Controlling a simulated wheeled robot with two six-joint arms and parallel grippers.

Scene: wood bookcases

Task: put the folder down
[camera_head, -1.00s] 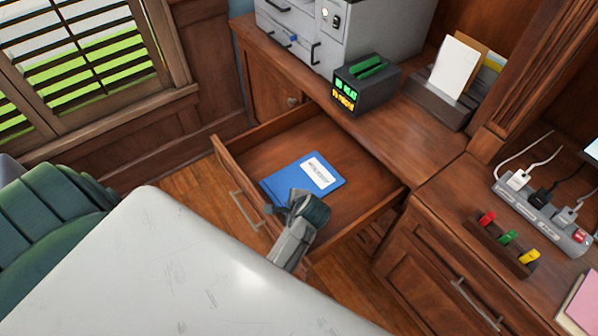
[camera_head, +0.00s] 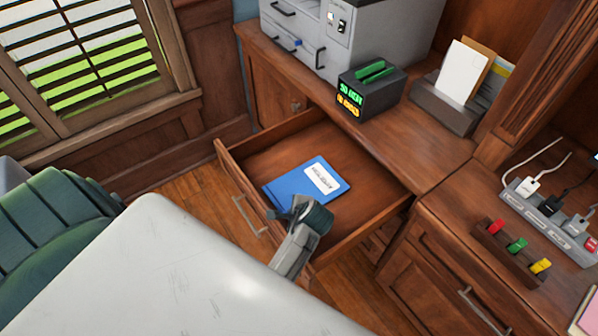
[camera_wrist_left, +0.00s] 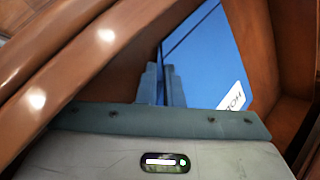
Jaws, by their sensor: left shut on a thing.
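The blue folder (camera_head: 296,184) with a white label is within the open wooden drawer (camera_head: 263,160), over the drawer's floor towards its front. My left gripper (camera_head: 292,211) reaches in over the drawer front and is shut on the folder's near edge. In the left wrist view the folder (camera_wrist_left: 208,65) extends away from the fingers (camera_wrist_left: 163,84), its label partly cut off at the right. I cannot tell whether the folder rests fully on the drawer's floor. The fingertips are partly hidden in the head view. My right gripper is not in view.
A grey printer (camera_head: 350,35), a black box with a lit display (camera_head: 370,88) and a paper holder (camera_head: 447,112) stand on the counter behind. At the right are a power strip (camera_head: 550,222) and a block with coloured pieces (camera_head: 508,252). The drawer's far part is clear.

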